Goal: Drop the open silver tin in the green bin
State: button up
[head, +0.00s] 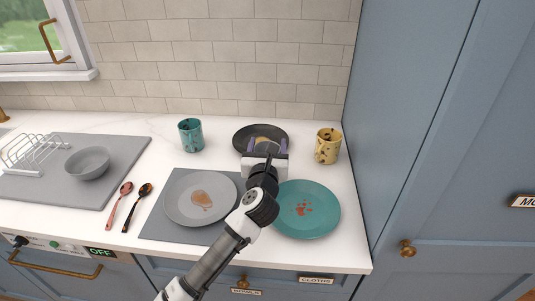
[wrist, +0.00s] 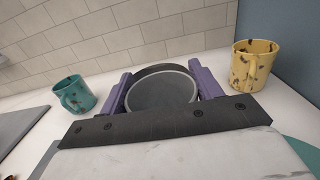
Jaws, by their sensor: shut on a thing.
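My gripper (head: 267,147) is at the back of the counter, over the near part of a black round dish (head: 240,137). In the wrist view, its purple fingers (wrist: 160,88) are shut on the sides of a round grey thing with a pale rim (wrist: 160,92), which looks like the silver tin. In the head view the tin is mostly hidden by my gripper. I cannot tell whether it touches the dish. No green bin is in view.
A teal mug (head: 190,136) stands left and a yellow mug (head: 328,147) right of the dish. A stained grey plate (head: 180,208) on a mat and a stained teal plate (head: 325,222) lie in front. Two spoons (head: 118,205), a bowl (head: 87,163) and a rack (head: 30,150) are left.

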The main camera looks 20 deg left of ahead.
jog(key=shift+f, duration=1.5)
jog(key=shift+f, duration=0.2)
jog(key=o, duration=1.2)
jog(key=shift+r, duration=0.15)
jog(key=shift+r+p, duration=0.2)
jog(key=shift+p, duration=0.15)
jog(key=shift+b+v, duration=2.05)
jog(key=shift+v, duration=4)
jog(key=shift+f, duration=0.15)
